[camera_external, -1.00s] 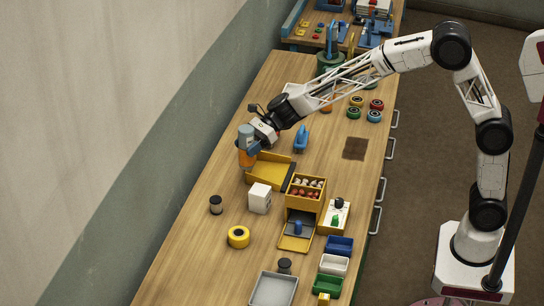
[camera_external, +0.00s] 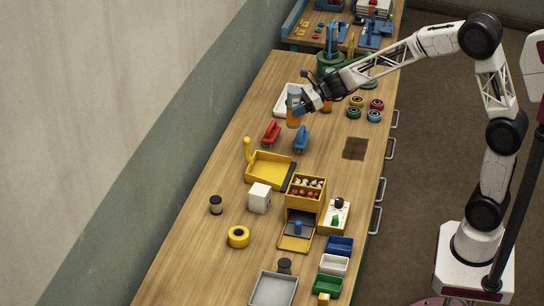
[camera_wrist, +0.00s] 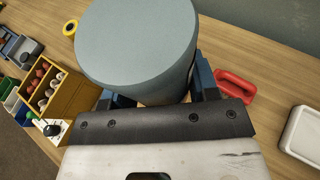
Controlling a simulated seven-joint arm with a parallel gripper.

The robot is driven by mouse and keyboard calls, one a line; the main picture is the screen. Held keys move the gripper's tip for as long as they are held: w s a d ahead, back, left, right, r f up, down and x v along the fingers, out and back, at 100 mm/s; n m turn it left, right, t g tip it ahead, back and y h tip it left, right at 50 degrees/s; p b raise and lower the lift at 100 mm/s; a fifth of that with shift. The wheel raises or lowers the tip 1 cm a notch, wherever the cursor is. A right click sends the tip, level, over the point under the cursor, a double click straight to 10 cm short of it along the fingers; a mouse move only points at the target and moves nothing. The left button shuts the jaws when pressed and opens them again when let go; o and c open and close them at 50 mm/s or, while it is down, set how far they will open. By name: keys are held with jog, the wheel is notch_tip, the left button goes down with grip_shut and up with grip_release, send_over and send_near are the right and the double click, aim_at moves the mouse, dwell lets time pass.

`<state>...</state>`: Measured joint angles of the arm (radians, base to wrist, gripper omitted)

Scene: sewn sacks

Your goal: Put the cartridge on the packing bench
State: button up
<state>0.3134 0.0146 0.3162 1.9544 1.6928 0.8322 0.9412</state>
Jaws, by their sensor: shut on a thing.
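The cartridge, a cylinder with a grey-blue upper part (camera_external: 294,93) and an orange lower part (camera_external: 293,121), is upright in my gripper (camera_external: 299,107). My gripper is shut on it and holds it above the wooden table, by a white tray (camera_external: 281,104). In the wrist view the cartridge's round grey end (camera_wrist: 135,45) fills the upper middle between the blue fingers and hides what is behind it. A second wooden bench (camera_external: 292,41) with blue fittings stands beyond the table; I cannot tell which surface is the packing bench.
A red-handled tool (camera_external: 271,132) and a blue-handled tool (camera_external: 301,138) are near the gripper. A yellow open tray (camera_external: 268,173), white box (camera_external: 260,198) and yellow bin (camera_external: 304,203) are nearer the camera. Colored rolls (camera_external: 375,116) lie to the right.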

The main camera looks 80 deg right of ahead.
jog(key=s+d+f+m+t+h, duration=0.2)
jog(key=s+d+m+h, duration=0.3)
jog(key=s+d, duration=1.5)
notch_tip(320, 180, down, 9)
jog(key=shift+w+d+f, duration=0.15)
jog(key=shift+w+d, duration=0.1)
jog(key=shift+d, duration=0.1)
jog(key=shift+w, duration=0.1)
jog(key=w+d, duration=0.3)
jog(key=w, duration=0.4)
jog(key=w+d+f, duration=0.1)
jog(key=w+d, duration=0.3)
jog(key=w, duration=0.3)
jog(key=shift+d+f, duration=0.2)
jog(key=shift+d, duration=0.1)
jog(key=shift+f, duration=0.1)
jog(key=shift+f, duration=1.7)
